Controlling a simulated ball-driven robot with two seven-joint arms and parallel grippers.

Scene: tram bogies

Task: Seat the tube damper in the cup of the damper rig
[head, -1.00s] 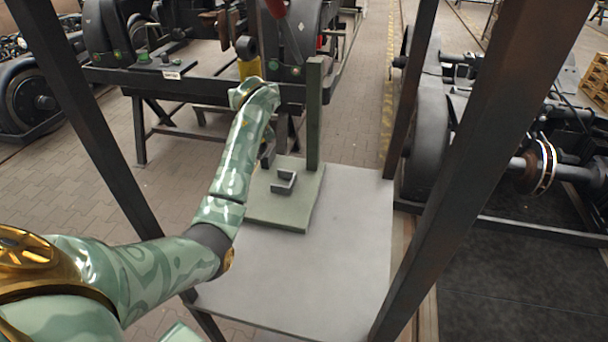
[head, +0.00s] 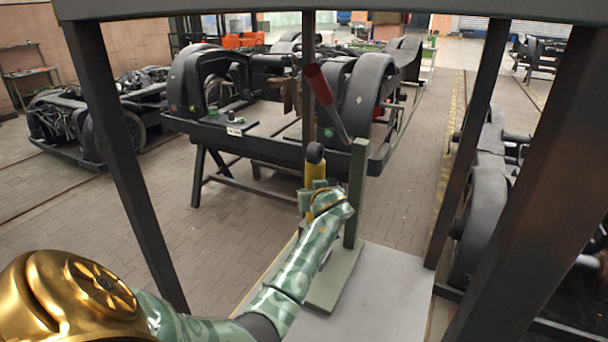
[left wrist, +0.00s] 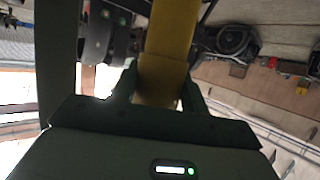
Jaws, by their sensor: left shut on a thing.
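My left gripper (head: 314,196) is shut on the yellow tube damper (head: 316,171), which stands about upright with a dark eye on top. In the left wrist view the damper (left wrist: 168,50) runs up between the two dark fingers (left wrist: 160,88). The damper rig is a green base plate (head: 338,283) with a tall green post (head: 355,195). The damper shows left of the post, apart from it in the picture. My arm covers the rig's cup and the damper's lower end, so I cannot tell its height over the cup. My right gripper is not in view.
The rig stands on a light grey table (head: 390,290) between dark upright posts (head: 115,150). A lever with a red handle (head: 318,84) hangs behind the rig. A bogie frame (head: 270,150) stands beyond. The table is bare right of the rig.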

